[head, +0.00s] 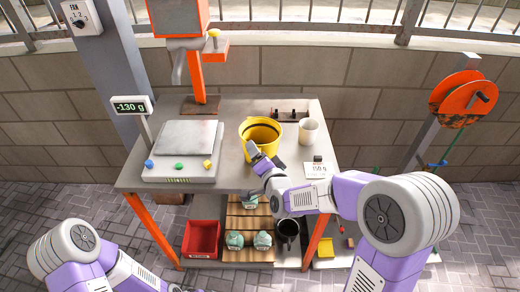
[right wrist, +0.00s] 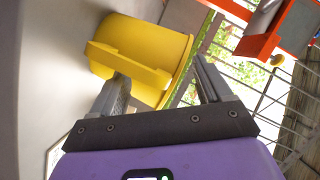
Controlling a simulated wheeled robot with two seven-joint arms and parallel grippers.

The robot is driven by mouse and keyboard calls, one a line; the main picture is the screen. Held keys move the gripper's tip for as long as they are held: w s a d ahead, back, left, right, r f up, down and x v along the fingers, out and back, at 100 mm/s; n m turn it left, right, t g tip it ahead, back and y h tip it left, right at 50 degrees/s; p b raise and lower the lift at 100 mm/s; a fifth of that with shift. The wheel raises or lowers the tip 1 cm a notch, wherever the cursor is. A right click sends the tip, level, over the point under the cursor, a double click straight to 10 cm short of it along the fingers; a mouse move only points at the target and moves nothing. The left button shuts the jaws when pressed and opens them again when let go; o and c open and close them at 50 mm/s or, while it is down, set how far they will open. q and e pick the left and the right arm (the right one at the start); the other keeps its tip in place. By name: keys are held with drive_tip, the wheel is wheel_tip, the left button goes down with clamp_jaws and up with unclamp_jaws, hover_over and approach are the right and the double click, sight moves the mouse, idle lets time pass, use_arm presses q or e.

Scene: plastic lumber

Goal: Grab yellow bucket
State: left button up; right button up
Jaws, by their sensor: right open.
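The yellow bucket (head: 261,133) stands upright on the grey table, right of the scale, with its open top facing up. In the right wrist view the bucket (right wrist: 150,45) appears tilted, with a yellow bar-like part across its near side. My right gripper (head: 256,158) is at the bucket's near side, open and empty. In the right wrist view the fingers of the right gripper (right wrist: 162,80) are spread, the left one overlapping the yellow bar. I cannot tell whether it touches. My left arm shows at the lower left, but its gripper is out of view.
A scale (head: 183,150) sits at the table's left, its display (head: 130,106) reading -130 g. A white cup (head: 308,131) and a small card (head: 318,170) are right of the bucket. A red bin (head: 202,238) and a dark mug (head: 288,230) are below. An orange post stands behind.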

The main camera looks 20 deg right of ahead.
drive_tip(key=shift+w+f, duration=0.1)
drive_tip(key=shift+w, duration=0.35)
drive_tip(key=shift+c, duration=0.2)
